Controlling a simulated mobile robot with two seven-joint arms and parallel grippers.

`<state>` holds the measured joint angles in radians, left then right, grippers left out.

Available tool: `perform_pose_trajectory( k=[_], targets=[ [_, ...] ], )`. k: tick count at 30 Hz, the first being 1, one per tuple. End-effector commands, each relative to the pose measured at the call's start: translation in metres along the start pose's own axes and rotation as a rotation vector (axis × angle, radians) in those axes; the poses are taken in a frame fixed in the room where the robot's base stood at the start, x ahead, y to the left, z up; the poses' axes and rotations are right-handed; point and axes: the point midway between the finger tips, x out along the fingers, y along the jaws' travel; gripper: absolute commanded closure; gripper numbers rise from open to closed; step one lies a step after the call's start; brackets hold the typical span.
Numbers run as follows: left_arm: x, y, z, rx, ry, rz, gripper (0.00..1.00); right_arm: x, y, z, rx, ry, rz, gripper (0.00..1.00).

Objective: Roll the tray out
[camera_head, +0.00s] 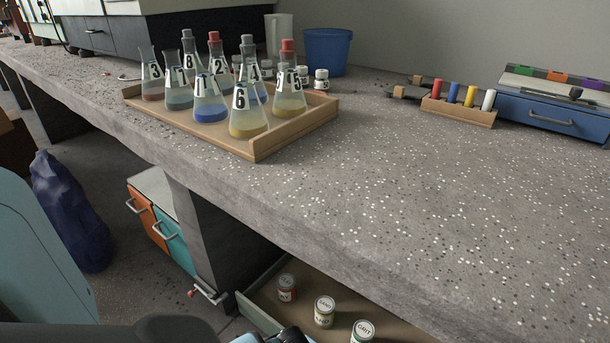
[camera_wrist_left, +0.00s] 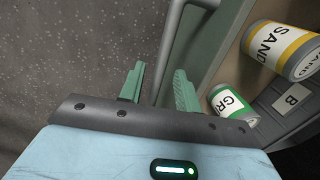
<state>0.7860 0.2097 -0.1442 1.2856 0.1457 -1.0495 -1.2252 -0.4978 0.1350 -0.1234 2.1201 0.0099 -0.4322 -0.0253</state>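A low pull-out tray (camera_head: 258,313) shows under the bench at the bottom of the head view. It holds a red-labelled can (camera_head: 287,289), a yellow-labelled SAND can (camera_head: 324,311) and a green-labelled GRIT can (camera_head: 363,331). In the left wrist view, the tray's greenish panel (camera_wrist_left: 217,48) carries a grey bar handle (camera_wrist_left: 172,45). My left gripper (camera_wrist_left: 157,88) is open, its two green fingers apart on either side of the handle bar. Whether they touch it I cannot tell. My right gripper is not in view.
The concrete bench (camera_head: 400,210) overhangs the tray. On it stands a wooden tray (camera_head: 290,135) of numbered flasks. An orange-and-teal drawer unit (camera_head: 160,225) and a dark bag (camera_head: 70,210) stand left of the low tray. Speckled floor (camera_wrist_left: 70,50) lies left of the handle.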

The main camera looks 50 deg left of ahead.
Motion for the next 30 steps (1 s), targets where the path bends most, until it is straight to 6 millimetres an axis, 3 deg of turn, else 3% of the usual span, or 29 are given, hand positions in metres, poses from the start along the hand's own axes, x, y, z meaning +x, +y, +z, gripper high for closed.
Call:
perform_pose_trajectory(
  k=[1,7,20,26,30],
  targets=[
    [0.0,0.0,0.0,0.0,0.0,0.0,0.74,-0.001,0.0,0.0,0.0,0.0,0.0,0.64],
    [0.0,0.0,0.0,0.0,0.0,0.0,1.0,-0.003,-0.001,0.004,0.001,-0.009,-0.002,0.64],
    [-0.002,0.006,0.001,0.0,-0.001,0.002,1.0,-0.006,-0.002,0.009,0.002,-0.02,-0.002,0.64],
    [-0.009,0.031,0.001,0.002,-0.002,0.004,1.0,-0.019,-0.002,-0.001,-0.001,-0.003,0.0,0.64],
    [-0.017,0.063,0.002,0.002,-0.003,0.007,1.0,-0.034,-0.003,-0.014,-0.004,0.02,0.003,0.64]
  ],
)
